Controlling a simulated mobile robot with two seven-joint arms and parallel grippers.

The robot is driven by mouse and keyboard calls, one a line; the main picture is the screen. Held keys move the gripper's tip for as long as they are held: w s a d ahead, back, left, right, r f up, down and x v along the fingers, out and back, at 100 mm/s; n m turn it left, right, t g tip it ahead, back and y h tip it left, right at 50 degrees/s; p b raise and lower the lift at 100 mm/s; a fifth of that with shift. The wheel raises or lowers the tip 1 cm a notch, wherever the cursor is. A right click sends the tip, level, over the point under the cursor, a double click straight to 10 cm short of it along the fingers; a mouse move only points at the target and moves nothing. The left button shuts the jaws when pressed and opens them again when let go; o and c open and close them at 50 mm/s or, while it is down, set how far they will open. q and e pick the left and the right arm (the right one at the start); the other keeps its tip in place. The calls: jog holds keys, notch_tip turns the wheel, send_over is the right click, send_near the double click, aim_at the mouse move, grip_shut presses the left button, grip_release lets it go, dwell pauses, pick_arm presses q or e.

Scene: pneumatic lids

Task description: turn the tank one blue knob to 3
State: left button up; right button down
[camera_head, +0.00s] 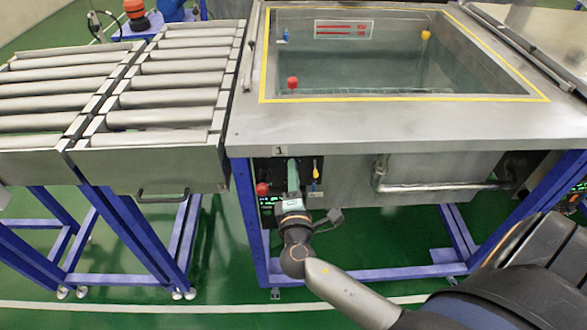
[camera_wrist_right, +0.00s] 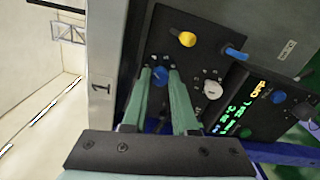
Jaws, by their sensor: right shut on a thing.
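The tank one control panel (camera_head: 270,172) is the dark panel below the tank's front edge, under a "1" label (camera_head: 279,150). My right gripper (camera_head: 293,175) reaches up to it and hides part of it in the head view. In the right wrist view its two green fingers are shut on a small round blue knob (camera_wrist_right: 160,73), one finger on each side. Small white dial marks surround the knob, but they and its pointer are too small to read. My left gripper is not in view.
Near the held knob are a yellow knob (camera_wrist_right: 187,39), a blue lever (camera_wrist_right: 236,53), a white knob (camera_wrist_right: 212,89) and a green-lit display (camera_wrist_right: 238,108). A pipe handle (camera_head: 440,186) is to the right, roller conveyors (camera_head: 150,160) to the left. The open tank (camera_head: 400,115) is above.

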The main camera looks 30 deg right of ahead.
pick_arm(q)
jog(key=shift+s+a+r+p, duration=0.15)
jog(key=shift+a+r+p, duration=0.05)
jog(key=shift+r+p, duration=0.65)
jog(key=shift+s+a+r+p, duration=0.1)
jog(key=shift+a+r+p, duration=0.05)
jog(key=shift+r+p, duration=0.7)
pick_arm(e)
jog(key=shift+w+r+n, duration=0.1)
jog(key=shift+r+n, duration=0.05)
jog(key=shift+n, duration=3.15)
jog(key=c, duration=0.7)
grip_release()
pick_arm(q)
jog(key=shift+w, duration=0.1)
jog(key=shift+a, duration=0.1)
